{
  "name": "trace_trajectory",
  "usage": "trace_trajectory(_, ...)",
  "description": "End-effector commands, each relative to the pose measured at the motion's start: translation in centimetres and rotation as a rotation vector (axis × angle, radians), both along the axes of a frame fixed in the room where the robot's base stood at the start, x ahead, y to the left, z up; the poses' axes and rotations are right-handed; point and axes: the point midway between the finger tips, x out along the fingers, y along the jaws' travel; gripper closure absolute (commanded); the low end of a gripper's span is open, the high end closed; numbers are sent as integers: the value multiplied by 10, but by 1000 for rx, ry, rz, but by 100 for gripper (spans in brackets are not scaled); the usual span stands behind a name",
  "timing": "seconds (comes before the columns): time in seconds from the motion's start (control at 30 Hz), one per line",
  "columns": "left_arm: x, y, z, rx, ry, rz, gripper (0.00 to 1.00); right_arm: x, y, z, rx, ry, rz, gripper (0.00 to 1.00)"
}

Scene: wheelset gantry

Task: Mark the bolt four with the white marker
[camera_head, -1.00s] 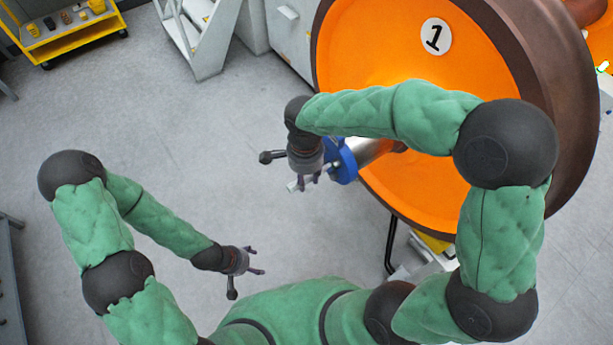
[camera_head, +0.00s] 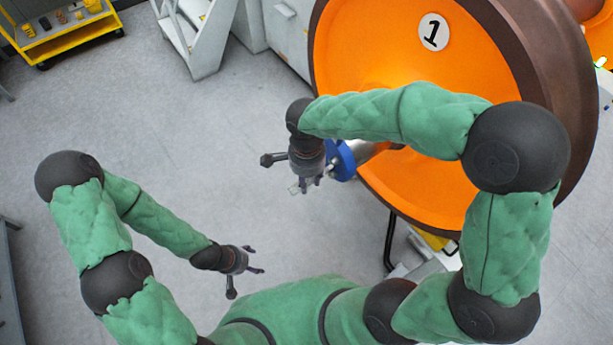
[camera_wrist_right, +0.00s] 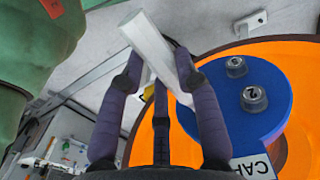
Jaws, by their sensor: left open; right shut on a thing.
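The white marker (camera_wrist_right: 150,42) is a pale bar held between the dark purple fingers of my right gripper (camera_wrist_right: 158,78). In the head view, my right gripper (camera_head: 309,184) is beside the blue end cap (camera_head: 344,160) of the wheelset axle, apart from it. In the right wrist view, the blue cap (camera_wrist_right: 222,110) is right of the fingers and shows two grey bolts, an upper bolt (camera_wrist_right: 236,67) and a lower bolt (camera_wrist_right: 254,98) marked 2. I cannot make out bolt four. My left gripper (camera_head: 256,262) is open and empty, low over the floor area.
The large orange wheel (camera_head: 385,75) with a round label 1 stands behind the cap. A white label (camera_wrist_right: 254,167) is on the cap's lower edge. A yellow cart (camera_head: 70,35) and grey steps (camera_head: 200,40) stand at the back.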

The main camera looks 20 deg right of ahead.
Motion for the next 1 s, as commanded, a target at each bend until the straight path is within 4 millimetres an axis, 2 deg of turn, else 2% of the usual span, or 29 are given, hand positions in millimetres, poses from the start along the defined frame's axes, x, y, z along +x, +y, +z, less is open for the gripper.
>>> trace_trajectory(1.0, 0, 0, 1, 0, 0, 0, 33, 7, 1, 2, 1, -2, 0, 100)
